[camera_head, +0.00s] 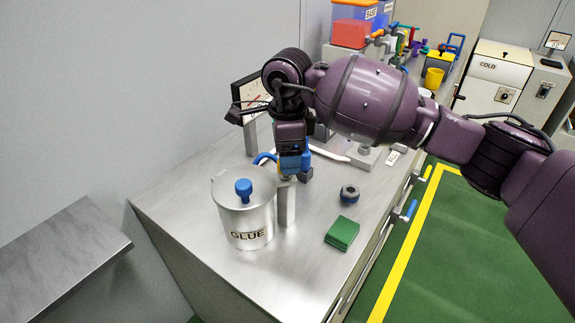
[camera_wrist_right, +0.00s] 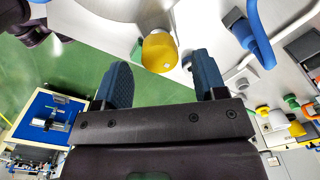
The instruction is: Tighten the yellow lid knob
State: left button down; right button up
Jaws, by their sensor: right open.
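A yellow rounded knob (camera_wrist_right: 160,52) shows in the right wrist view, between and just beyond my right fingertips, with a gap on each side. In the head view it is not visible; my right gripper hides that spot. My right gripper (camera_head: 295,172) is open and points down over the steel bench, right of the glue pot. Its two dark blue fingers also show in the right wrist view (camera_wrist_right: 163,70). I cannot tell its exact height above the knob. My left gripper is not in view.
A metal pot marked GLUE (camera_head: 245,220) with a blue knob (camera_head: 243,190) stands close left of the gripper. A dark round knob (camera_head: 349,193) and a green block (camera_head: 342,233) lie to the right. The bench (camera_head: 195,255) is bare at front left.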

notch_tip(320, 180, down, 2)
jog(key=shift+f, duration=0.15)
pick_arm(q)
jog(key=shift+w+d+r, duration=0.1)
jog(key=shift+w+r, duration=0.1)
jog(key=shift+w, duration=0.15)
pick_arm(e)
jog(key=shift+f, duration=0.5)
jog(key=shift+c, duration=0.3)
